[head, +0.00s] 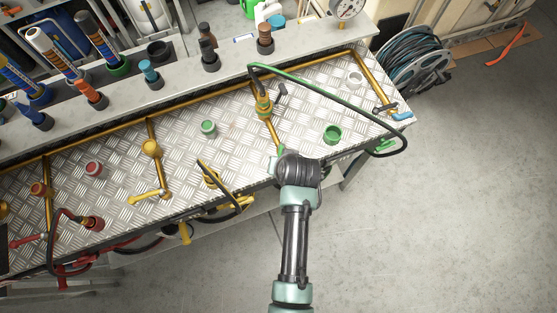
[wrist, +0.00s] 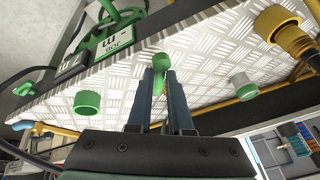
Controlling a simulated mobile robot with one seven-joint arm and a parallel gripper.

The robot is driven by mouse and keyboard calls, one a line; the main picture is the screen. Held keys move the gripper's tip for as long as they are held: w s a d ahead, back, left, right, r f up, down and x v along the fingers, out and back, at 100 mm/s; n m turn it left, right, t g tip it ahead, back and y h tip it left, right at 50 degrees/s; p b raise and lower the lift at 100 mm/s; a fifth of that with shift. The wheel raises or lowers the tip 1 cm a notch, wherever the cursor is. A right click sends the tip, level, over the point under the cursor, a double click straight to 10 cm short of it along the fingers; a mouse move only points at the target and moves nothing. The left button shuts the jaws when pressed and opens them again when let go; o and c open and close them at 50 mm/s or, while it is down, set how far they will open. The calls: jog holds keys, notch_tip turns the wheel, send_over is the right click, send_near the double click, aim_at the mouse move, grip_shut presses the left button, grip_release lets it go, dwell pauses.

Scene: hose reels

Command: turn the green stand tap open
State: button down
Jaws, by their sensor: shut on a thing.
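The green stand tap's handle (wrist: 159,72) stands between my fingers in the wrist view, with its rounded green end showing above them. My gripper (wrist: 158,85) is shut on it. In the head view a bit of green (head: 272,165) shows beside my gripper (head: 280,158) at the bench's front edge, at the lower end of a brass pipe (head: 270,130). My wrist hides most of the tap there, so I cannot tell how far the handle is turned.
The bench has a metal tread-plate top (head: 235,150). Green cups (head: 208,128) (head: 332,134) stand on it. A green hose (head: 330,88) loops over the right end. Yellow (head: 150,195) and blue-handled taps (head: 400,116) stand either side. Floor is clear at right.

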jog(key=shift+d+f+n+g+y+b, duration=0.1)
jog(key=shift+d+n+g+y+b, duration=0.45)
jog(key=shift+n, duration=0.9)
jog(key=shift+d+f+n+g+y+b, duration=0.1)
jog(key=shift+d+n+y+b, duration=0.15)
jog(key=shift+d+n+y, duration=0.7)
jog(key=shift+d+n+h, duration=0.15)
jog(key=shift+n+h, duration=0.15)
jog(key=shift+n, duration=0.3)
jog(key=c, duration=0.8)
grip_release()
jog(key=shift+c, duration=0.2)
jog(key=shift+w+r, duration=0.1)
jog(key=shift+d+r, duration=0.1)
jog(key=b+v, duration=0.1)
jog(key=v, duration=1.1)
jog(key=shift+r+b, duration=0.35)
jog(key=shift+b, duration=0.05)
